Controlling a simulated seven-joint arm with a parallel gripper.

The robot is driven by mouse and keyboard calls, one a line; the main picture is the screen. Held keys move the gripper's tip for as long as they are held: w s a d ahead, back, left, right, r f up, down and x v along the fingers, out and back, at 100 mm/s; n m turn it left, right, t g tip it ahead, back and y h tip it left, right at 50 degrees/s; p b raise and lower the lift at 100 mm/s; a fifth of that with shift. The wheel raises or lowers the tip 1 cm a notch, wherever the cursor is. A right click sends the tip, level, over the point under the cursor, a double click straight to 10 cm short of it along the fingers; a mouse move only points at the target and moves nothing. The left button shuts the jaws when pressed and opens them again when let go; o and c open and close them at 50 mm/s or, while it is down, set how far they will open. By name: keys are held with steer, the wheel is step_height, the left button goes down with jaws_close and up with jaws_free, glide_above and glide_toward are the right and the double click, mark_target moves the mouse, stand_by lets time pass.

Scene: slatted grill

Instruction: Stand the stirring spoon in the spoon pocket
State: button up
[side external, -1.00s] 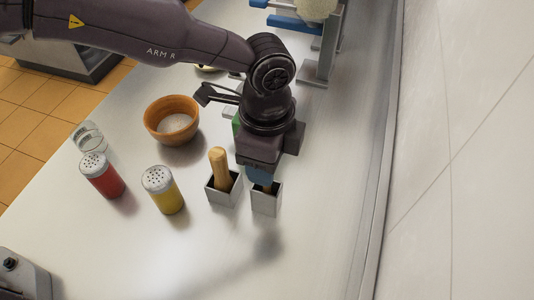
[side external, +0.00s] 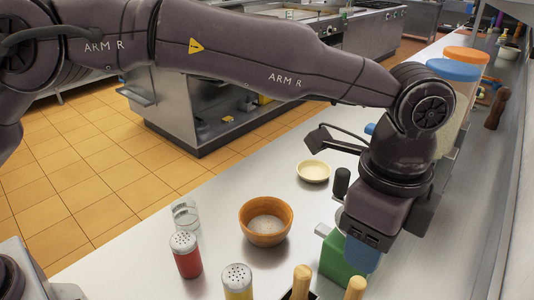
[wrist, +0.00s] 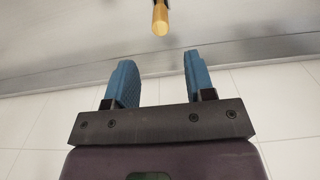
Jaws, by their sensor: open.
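Two wooden handles stand upright at the bottom edge of the side view: a left handle (side external: 302,276) and a right handle (side external: 354,288). I cannot tell which one belongs to the stirring spoon. The pockets are almost wholly cut off by the frame; only a dark bit of the left one shows. My gripper (side external: 362,262), with blue fingers, is above and behind the right handle, apart from it. In the wrist view my gripper (wrist: 158,62) is open with nothing between its fingers, and one handle end (wrist: 160,18) shows beyond the fingertips.
A wooden bowl (side external: 266,222), a red shaker (side external: 186,256), a yellow shaker (side external: 238,284), a glass (side external: 185,213) and a small cream dish (side external: 313,171) stand to the left. A wall runs along the right.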

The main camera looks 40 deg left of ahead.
steer(key=s+a+r+n+t, duration=0.2)
steer(key=a+r+n, duration=0.3)
steer(key=a, duration=0.7)
steer(key=s+a+r+n+t, duration=0.15)
steer(key=a+r+n, duration=0.25)
steer(key=a+r, duration=0.55)
steer(key=s+a+f+n+t, duration=0.1)
steer(key=s+a+f+n, duration=0.1)
steer(key=s+a+n, duration=0.2)
steer(key=s+a+f+n+t, duration=0.1)
steer(key=s+a+f+n, duration=0.2)
steer(key=s+a, duration=0.8)
steer(key=shift+a+f+n, duration=0.2)
steer(key=shift+a+n, duration=0.1)
steer(key=shift+n, duration=0.7)
